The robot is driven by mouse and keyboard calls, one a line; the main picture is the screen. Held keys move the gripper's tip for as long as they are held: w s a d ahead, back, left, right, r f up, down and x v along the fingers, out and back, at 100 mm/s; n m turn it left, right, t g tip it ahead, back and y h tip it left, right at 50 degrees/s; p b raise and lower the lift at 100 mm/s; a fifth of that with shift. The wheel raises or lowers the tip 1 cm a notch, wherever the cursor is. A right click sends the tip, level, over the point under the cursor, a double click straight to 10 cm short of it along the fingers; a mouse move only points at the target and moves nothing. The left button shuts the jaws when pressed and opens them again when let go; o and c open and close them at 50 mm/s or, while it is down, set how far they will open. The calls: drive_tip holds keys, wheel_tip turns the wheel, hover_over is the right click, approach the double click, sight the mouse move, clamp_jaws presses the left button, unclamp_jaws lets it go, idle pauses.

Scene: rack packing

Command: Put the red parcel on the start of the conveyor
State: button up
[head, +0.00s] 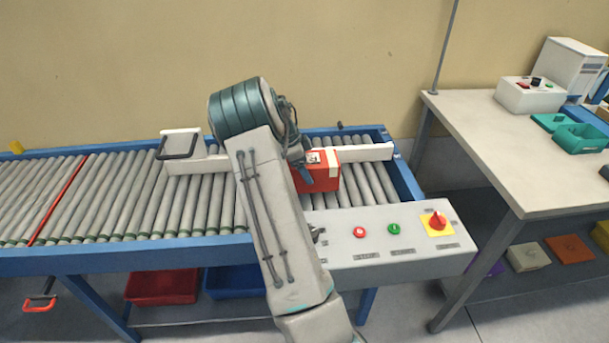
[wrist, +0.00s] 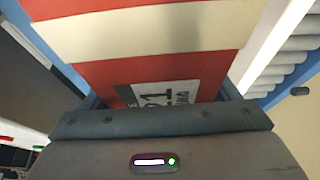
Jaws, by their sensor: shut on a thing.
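The red parcel (head: 322,179), with a pale band and a printed label, is at the right end of the roller conveyor (head: 215,200). My gripper (head: 308,172) is shut on it, mostly hidden behind my arm in the head view. In the wrist view the parcel (wrist: 160,45) fills the space past my gripper (wrist: 160,115), its label close to the jaw edge. I cannot tell whether the parcel's underside touches the rollers.
A white guide rail (head: 365,153) runs behind the parcel. A control box (head: 390,245) with buttons and a red knob stands in front. A table (head: 520,165) with teal trays is at the right. Red (head: 162,287) and blue (head: 235,281) bins sit below the conveyor.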

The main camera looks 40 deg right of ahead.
drive_tip(key=shift+f, duration=1.95)
drive_tip(key=shift+f, duration=0.15)
drive_tip(key=o, duration=1.3)
